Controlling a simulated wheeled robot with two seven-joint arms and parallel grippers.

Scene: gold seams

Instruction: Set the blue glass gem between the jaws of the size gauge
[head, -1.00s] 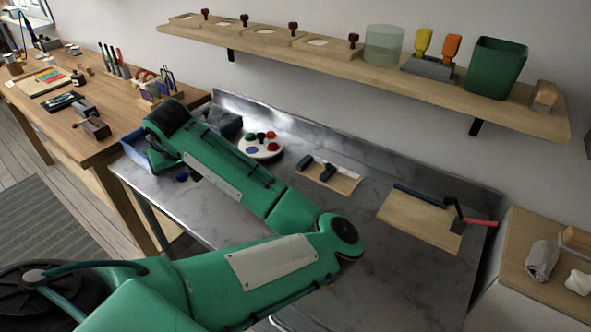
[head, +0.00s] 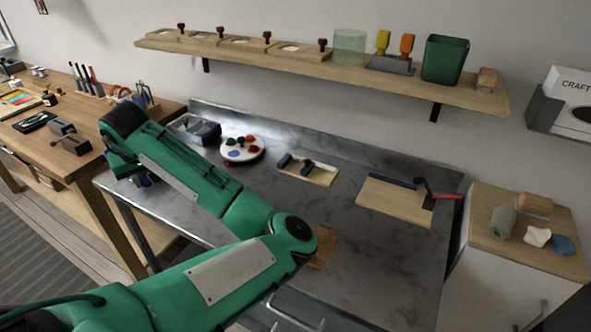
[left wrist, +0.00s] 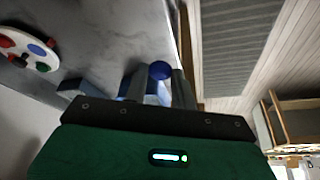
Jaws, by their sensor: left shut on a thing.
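The blue glass gem (left wrist: 160,69) shows in the left wrist view, round and dark blue, between the fingertips of my left gripper (left wrist: 158,82). The gripper is shut on it. In the head view my left forearm and wrist cover the gripper, near the left end of the metal-topped table (head: 335,205). What looks like the size gauge (head: 306,172) lies to the right on that table, a light board with two dark jaw blocks and a pale strip. My left gripper is well apart from it. My right gripper is not in view.
A white palette (head: 229,160) with coloured pieces and a grey box (head: 195,130) stand behind my left arm. A board with a red-handled lever (head: 395,200) lies right of the gauge. A brown board (head: 324,246) is partly hidden by my elbow. A shelf (head: 340,72) hangs above.

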